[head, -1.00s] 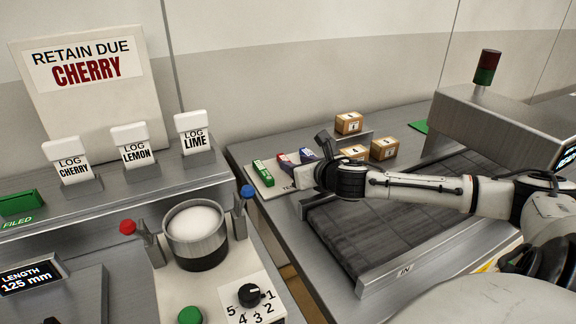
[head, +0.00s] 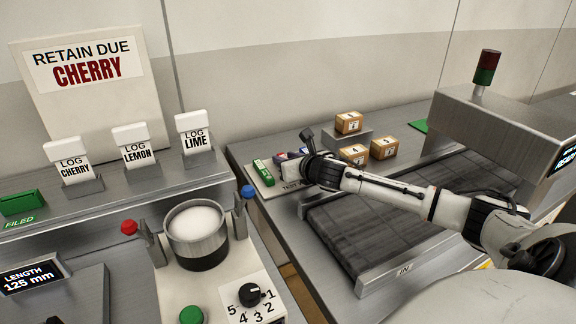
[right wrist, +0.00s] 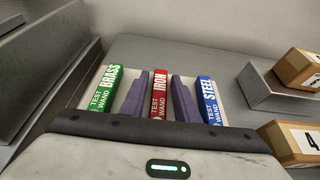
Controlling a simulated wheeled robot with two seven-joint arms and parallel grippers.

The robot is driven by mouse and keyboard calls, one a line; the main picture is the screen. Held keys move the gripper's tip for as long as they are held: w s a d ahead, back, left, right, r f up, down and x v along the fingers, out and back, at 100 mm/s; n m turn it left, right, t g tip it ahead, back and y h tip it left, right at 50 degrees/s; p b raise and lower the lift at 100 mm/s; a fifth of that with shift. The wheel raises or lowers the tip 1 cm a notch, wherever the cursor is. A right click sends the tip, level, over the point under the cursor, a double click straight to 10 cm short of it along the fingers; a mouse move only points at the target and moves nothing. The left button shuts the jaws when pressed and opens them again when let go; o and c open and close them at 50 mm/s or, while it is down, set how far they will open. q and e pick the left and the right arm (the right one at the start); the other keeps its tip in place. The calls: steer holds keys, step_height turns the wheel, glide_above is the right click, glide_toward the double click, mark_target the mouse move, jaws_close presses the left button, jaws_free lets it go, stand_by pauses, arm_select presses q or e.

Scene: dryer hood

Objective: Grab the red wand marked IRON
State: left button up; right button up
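The red wand marked IRON (right wrist: 159,92) lies in the white test wand tray, between the green BRASS wand (right wrist: 108,87) and the blue STEEL wand (right wrist: 209,101). My right gripper (right wrist: 160,76) is open, with one purple finger on each side of the red wand. Small gaps show between the fingers and the wand. In the head view my right gripper (head: 292,167) is over the tray and mostly hides the red wand. The green wand (head: 263,173) shows at its left. My left gripper is not in view.
Small numbered cartons (head: 383,148) stand right of the tray, one on a grey block. A conveyor (head: 385,225) runs in front, under my right arm. A metal pot (head: 196,235) and LOG cards (head: 195,134) are at left.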

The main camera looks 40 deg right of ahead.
jaws_close()
steer(key=shift+r, duration=0.1)
